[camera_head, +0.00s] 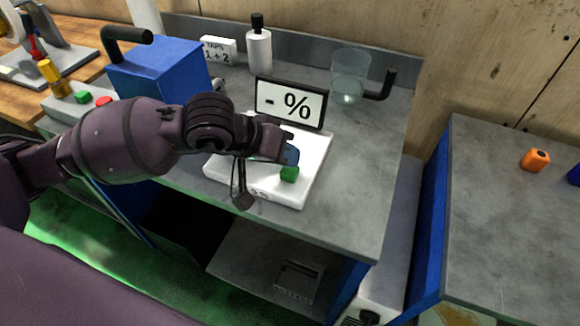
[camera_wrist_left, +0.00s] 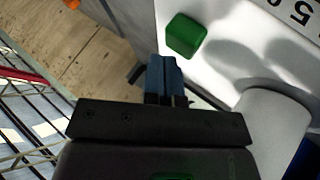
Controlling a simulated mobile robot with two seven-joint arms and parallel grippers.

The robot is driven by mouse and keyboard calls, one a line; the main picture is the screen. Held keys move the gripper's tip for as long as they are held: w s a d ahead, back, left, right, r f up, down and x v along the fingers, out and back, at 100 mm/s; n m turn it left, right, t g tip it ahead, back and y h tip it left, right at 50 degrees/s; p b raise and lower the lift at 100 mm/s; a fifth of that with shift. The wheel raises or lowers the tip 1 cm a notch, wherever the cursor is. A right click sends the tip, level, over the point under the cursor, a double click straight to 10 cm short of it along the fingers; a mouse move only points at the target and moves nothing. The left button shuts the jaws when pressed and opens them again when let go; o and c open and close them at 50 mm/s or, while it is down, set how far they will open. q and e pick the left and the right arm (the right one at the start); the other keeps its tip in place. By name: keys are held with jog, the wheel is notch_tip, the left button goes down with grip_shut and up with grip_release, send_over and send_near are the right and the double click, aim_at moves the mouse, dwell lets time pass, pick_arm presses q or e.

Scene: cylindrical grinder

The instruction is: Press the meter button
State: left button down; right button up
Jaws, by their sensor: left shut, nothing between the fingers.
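The meter is a white box (camera_head: 313,184) on the grey bench, with a black-framed display (camera_head: 291,103) reading "- %" standing at its back. Its green button (camera_head: 289,174) sits on the white top; in the left wrist view the green button (camera_wrist_left: 186,35) lies just beyond the fingertips. My left gripper (camera_head: 290,155) is over the white box, with its blue fingers shut and empty beside the button. In the left wrist view the left gripper (camera_wrist_left: 166,72) appears apart from the button. My right gripper is in neither view.
A glass beaker (camera_head: 350,72), a white bottle (camera_head: 259,50) and a "TAPS 1+2" sign (camera_head: 218,49) stand behind. A blue machine (camera_head: 165,68) is at left, with a control box carrying green (camera_head: 82,97) and red buttons. The bench right of the meter is clear.

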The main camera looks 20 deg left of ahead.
pick_arm(q)
jog(key=shift+f, duration=0.15)
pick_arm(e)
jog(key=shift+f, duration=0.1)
pick_arm(q)
jog(key=shift+f, duration=0.25)
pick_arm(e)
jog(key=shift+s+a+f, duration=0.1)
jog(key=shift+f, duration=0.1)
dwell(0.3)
pick_arm(q)
jog(key=shift+f+b, duration=0.2)
jog(key=shift+b, duration=0.2)
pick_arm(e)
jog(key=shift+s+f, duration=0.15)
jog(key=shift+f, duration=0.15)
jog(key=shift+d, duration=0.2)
pick_arm(q)
jog(key=shift+r+p, duration=0.4)
jog(key=shift+r, duration=0.6)
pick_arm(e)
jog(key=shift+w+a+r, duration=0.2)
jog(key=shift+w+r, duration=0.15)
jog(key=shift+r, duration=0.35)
